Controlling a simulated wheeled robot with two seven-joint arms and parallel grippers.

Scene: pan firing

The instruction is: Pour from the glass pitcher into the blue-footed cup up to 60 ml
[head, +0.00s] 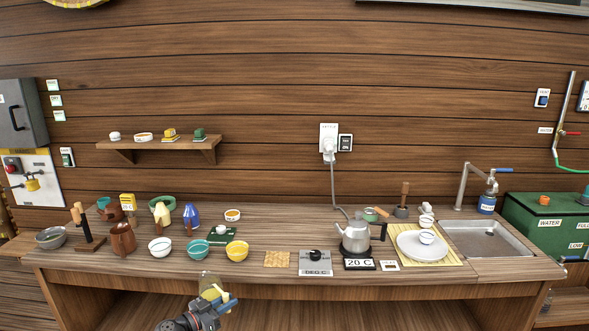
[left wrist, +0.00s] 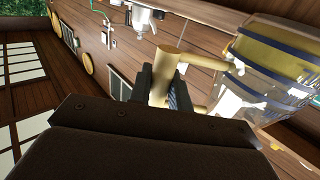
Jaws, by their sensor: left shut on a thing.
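My left gripper (head: 214,298) is in front of the counter's front edge. It is shut on a tan handle, which shows large between the fingers in the left wrist view (left wrist: 160,80). The handle joins a see-through vessel with dark bands, which looks like the glass pitcher (left wrist: 285,62). The pitcher's level cannot be read. I cannot tell which cup has a blue foot. My right gripper is not in view.
White (head: 160,247), teal (head: 198,250) and yellow (head: 237,251) bowls stand at the left middle. A grey device (head: 316,266) sits at the front edge. A sink (head: 487,238) is at the right.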

